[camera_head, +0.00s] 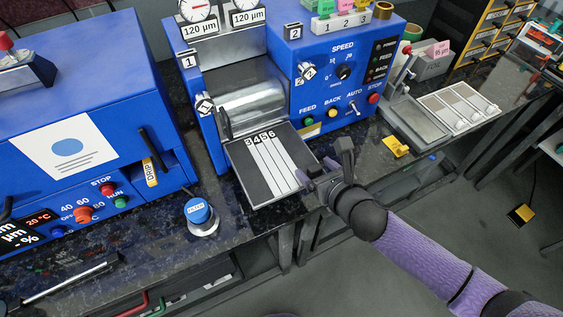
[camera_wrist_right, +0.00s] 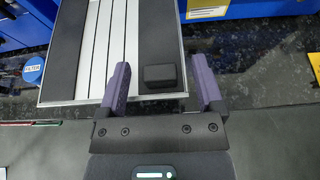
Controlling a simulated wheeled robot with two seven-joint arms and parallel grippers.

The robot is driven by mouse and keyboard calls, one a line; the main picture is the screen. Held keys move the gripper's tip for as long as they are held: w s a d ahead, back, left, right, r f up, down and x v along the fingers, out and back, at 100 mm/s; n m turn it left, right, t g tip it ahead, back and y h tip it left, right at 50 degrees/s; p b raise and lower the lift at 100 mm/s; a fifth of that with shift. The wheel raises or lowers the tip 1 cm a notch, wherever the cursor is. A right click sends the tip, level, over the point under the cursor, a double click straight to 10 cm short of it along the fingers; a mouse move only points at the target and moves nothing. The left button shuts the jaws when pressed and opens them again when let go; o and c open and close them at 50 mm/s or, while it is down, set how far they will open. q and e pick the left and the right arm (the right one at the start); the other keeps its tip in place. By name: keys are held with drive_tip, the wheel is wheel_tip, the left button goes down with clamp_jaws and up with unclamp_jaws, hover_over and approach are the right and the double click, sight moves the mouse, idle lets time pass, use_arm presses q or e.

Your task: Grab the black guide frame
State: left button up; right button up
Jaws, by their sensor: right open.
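The black guide frame (camera_head: 245,181) lies flat on the feed table of the blue roller machine, around several pale lanes marked 3 to 6. The right wrist view shows its black front part (camera_wrist_right: 150,55) and a small black block (camera_wrist_right: 159,77) at the near right corner. My right gripper (camera_head: 325,166) is at this corner. Its purple fingers are open, one on each side of the block in the right wrist view (camera_wrist_right: 161,66), with visible gaps. The block is mostly hidden by the gripper in the head view. My left gripper is not in view.
The blue roller machine (camera_head: 330,75) stands behind the table. A blue-capped round item (camera_head: 199,211) is left of the frame, and a yellow piece (camera_head: 396,146) lies to the right. The dark bench top (camera_head: 262,220) ends just in front.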

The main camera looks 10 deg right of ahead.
drive_tip(key=shift+w+a+f, duration=0.15)
drive_tip(key=shift+w+f, duration=0.05)
drive_tip(key=shift+w, duration=0.2)
clamp_jaws()
drive_tip(key=shift+r, duration=0.1)
drive_tip(key=shift+r, duration=0.1)
